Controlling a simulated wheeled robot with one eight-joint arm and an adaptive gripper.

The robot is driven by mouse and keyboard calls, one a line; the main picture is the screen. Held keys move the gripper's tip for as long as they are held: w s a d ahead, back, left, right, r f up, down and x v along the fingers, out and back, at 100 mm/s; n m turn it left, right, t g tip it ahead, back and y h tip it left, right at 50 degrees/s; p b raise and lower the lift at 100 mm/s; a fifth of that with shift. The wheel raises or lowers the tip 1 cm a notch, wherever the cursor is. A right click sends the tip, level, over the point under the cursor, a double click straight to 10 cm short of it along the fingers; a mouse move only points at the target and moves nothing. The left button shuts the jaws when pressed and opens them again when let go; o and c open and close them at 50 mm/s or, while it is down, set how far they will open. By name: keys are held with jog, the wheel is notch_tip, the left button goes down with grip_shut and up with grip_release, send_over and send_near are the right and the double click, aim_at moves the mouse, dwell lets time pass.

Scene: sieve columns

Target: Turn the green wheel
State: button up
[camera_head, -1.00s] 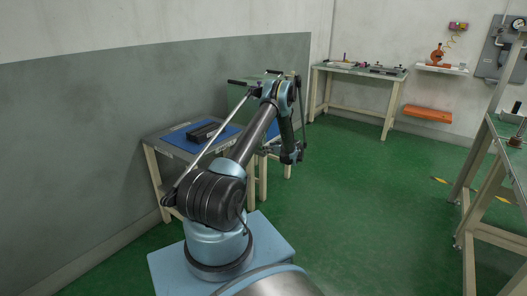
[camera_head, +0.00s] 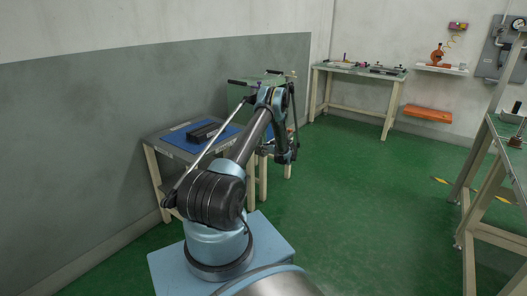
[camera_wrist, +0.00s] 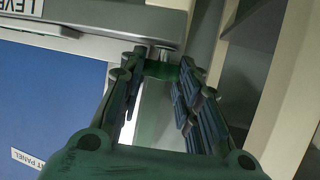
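My gripper (camera_wrist: 161,70) points at the front edge of a bench in the wrist view. Its two dark, padded fingers stand apart, with a clear gap between them. A small dark green piece (camera_wrist: 161,71) shows between the fingertips, just below a short metal shaft under the bench edge. It may be the green wheel seen edge-on; I cannot tell whether the fingers touch it. In the head view my gripper (camera_head: 284,156) hangs low by the right side of the benches, small and partly hidden by the arm. No green wheel can be made out there.
A bench (camera_head: 157,148) with a blue mat and a black item stands left, behind my arm. The wrist view shows a blue panel (camera_wrist: 50,90) left and a pale bench leg (camera_wrist: 285,85) right. Another bench (camera_head: 360,71) stands at the back wall. The middle floor is clear.

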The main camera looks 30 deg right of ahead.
jog(key=shift+a+m+h, duration=0.1)
jog(key=shift+m+h, duration=0.2)
jog(key=m+h, duration=0.1)
jog(key=h, duration=0.1)
jog(key=m+h, duration=0.2)
jog(key=shift+a+m, duration=0.3)
jog(key=shift+a, duration=0.05)
jog(key=shift+w+a+m+g+h, duration=0.15)
jog(key=shift+m+g+h, duration=0.45)
jog(key=shift+m+h, duration=1)
jog(key=shift+m+g+h, duration=0.3)
jog(key=shift+m+h, duration=0.1)
jog(key=shift+h, duration=0.3)
jog(key=o, duration=1.1)
jog(key=shift+c, duration=0.2)
notch_tip(320, 180, up, 10)
